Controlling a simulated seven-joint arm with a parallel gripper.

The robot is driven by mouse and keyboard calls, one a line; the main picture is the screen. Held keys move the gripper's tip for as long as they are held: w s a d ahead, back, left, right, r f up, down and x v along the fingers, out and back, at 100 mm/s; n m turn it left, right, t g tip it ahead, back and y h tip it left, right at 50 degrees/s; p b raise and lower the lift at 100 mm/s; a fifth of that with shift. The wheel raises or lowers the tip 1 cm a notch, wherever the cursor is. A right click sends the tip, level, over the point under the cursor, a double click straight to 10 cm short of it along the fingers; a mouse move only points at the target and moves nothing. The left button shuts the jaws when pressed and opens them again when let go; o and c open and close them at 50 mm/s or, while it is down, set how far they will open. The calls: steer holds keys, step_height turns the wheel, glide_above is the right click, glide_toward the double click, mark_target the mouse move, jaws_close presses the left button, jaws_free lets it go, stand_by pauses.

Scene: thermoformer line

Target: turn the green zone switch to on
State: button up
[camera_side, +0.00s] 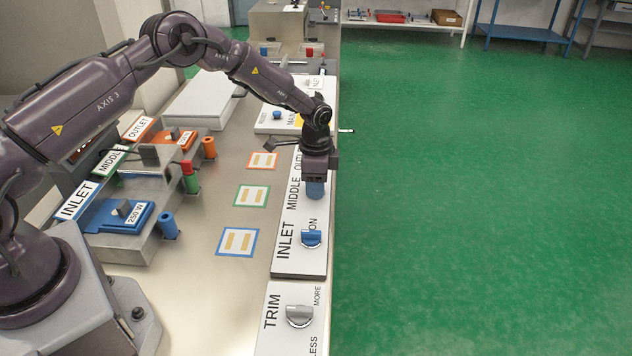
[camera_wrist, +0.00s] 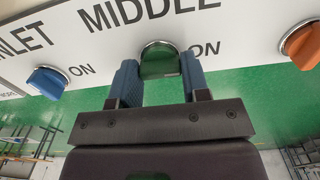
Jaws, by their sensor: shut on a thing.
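The green zone switch (camera_wrist: 160,62) is a round-collared knob under the label MIDDLE on a white panel (camera_wrist: 60,40). The word ON is printed to its right in the wrist view. My gripper (camera_wrist: 159,76) has its two blue fingers on either side of the green knob and is shut on it. In the side view my gripper (camera_side: 315,188) points down onto the MIDDLE part of the panel and hides the green switch. I cannot tell which way the knob's pointer is turned.
The blue INLET switch (camera_side: 311,238) and the orange OUTLET switch (camera_wrist: 302,46) flank the green one. A grey TRIM knob (camera_side: 299,316) sits nearer the front. Colour-framed pads (camera_side: 237,242) lie left of the panel. Green floor is open to the right.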

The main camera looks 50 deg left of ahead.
steer(key=shift+r, duration=0.1)
steer(key=o, duration=0.9)
step_height(320, 180, up, 13)
steer(key=shift+f, duration=0.1)
steer(key=s+d+r+n+t, duration=0.1)
steer(key=s+r+n+t, duration=0.1)
steer(key=s+r, duration=0.4)
steer(key=s+d+r+n+t, duration=0.1)
steer(key=s+r+n, duration=0.3)
steer(key=s, duration=1.1)
steer(key=s+d+r+n+t, duration=0.1)
steer(key=s+r+n+t, duration=0.1)
steer(key=s+r, duration=0.7)
steer(key=shift+s+d+r+n+t, duration=0.1)
steer(key=shift+s+r+n+t, duration=0.15)
steer(key=shift+s, duration=0.35)
steer(key=shift+s+d+r+n+t, duration=0.1)
steer(key=shift+s+n, duration=0.25)
steer(key=shift+s, duration=0.2)
